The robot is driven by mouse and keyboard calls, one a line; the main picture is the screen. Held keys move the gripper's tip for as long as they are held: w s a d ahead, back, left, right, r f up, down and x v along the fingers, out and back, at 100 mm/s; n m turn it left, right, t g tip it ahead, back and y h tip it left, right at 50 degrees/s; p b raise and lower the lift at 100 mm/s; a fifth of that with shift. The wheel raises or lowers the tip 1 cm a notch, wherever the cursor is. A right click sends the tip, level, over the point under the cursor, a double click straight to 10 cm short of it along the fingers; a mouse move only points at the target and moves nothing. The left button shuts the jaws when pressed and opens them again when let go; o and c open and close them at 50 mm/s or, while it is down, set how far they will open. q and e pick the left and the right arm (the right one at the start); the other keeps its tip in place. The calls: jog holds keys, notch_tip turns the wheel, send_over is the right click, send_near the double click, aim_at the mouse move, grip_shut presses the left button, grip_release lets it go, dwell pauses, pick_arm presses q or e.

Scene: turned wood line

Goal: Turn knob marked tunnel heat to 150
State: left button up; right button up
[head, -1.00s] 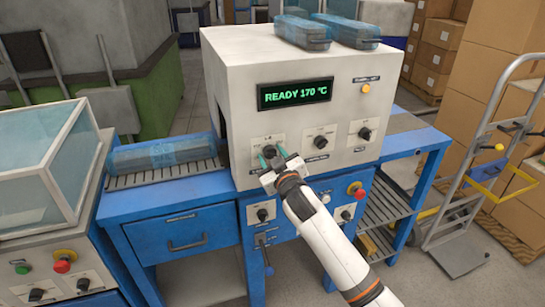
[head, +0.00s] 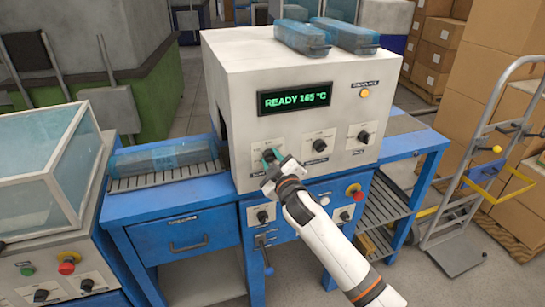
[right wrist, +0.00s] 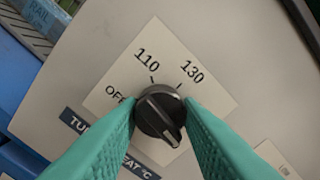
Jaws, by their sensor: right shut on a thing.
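The tunnel heat knob (right wrist: 160,112) is a black dial on a pale scale plate. My right gripper (right wrist: 160,118) is shut on it, one green finger on each side. Its white pointer line faces the lower right in the right wrist view. OFF, 110 and 130 are readable; the rest of the scale is hidden by the fingers. The label (right wrist: 78,123) below is partly covered. In the head view my right gripper (head: 270,158) is at the left knob on the white machine's front. The green display (head: 295,95) reads READY 165 °C. My left gripper is not in view.
Two more knobs (head: 319,145) (head: 363,137) sit to the right on the same panel. An orange button (head: 365,93) is above them, and a red button (head: 355,191) is on the blue base. A wrapped blue pack (head: 165,157) lies on the rollers at left.

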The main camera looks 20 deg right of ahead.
jog(key=n+p, duration=0.1)
jog(key=n, duration=0.2)
jog(key=shift+n, duration=0.4)
jog(key=shift+n+p, duration=0.8)
jog(key=shift+n, duration=1)
jog(key=o, duration=1)
jog(key=s+b, duration=0.1)
jog(key=s, duration=1.1)
jog(key=shift+d+b, duration=0.2)
jog(key=shift+b, duration=0.1)
